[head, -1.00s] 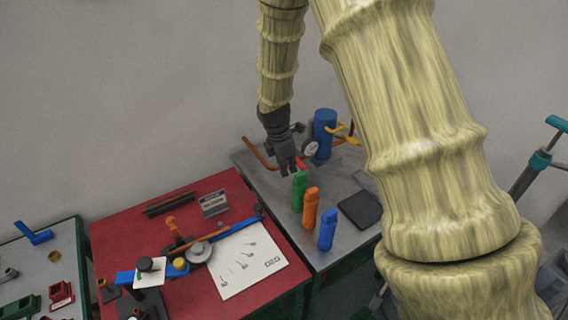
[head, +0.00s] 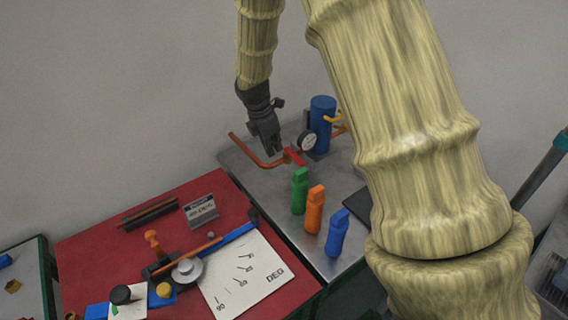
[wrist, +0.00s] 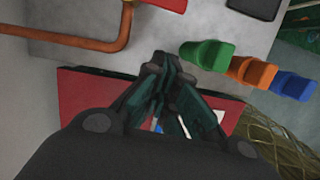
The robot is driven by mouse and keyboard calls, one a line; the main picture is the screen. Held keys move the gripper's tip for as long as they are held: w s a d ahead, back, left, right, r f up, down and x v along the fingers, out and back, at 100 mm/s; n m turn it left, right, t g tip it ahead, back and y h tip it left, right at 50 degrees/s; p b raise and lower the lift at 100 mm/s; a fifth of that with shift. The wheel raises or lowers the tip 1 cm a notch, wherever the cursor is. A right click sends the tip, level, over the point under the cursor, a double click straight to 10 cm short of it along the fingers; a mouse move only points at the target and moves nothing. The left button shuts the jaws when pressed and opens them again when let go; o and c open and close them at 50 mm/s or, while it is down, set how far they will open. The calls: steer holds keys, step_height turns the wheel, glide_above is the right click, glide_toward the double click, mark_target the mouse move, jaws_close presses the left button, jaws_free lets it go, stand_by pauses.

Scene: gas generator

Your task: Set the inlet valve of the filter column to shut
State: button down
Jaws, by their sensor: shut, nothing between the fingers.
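The filter column is a blue cylinder (head: 322,128) at the back of the grey bench, with a round gauge and yellow handles. A copper pipe (head: 262,163) runs from its left side, and a red valve lever (head: 296,157) sits at the pipe's end nearer the column. My gripper (head: 275,152) is shut and empty, just left of the red lever and above the pipe. In the wrist view, my gripper (wrist: 160,70) points toward the bench. The copper pipe (wrist: 95,42) crosses the upper left there, and part of the red lever (wrist: 168,4) shows at the top edge.
Green (head: 299,190), orange (head: 315,209) and blue bottles (head: 337,232) stand in front of the column. A dark pad (head: 357,207) lies right of them, partly behind my arm. A red table (head: 85,245) with a lever device and angle sheet is left.

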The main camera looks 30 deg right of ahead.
mark_target(295, 156)
steer(key=d+f+p, duration=0.6)
steer(key=f, duration=0.3)
steer(key=shift+w+f, duration=0.15)
steer(key=shift+f, duration=0.15)
stand_by(0.4)
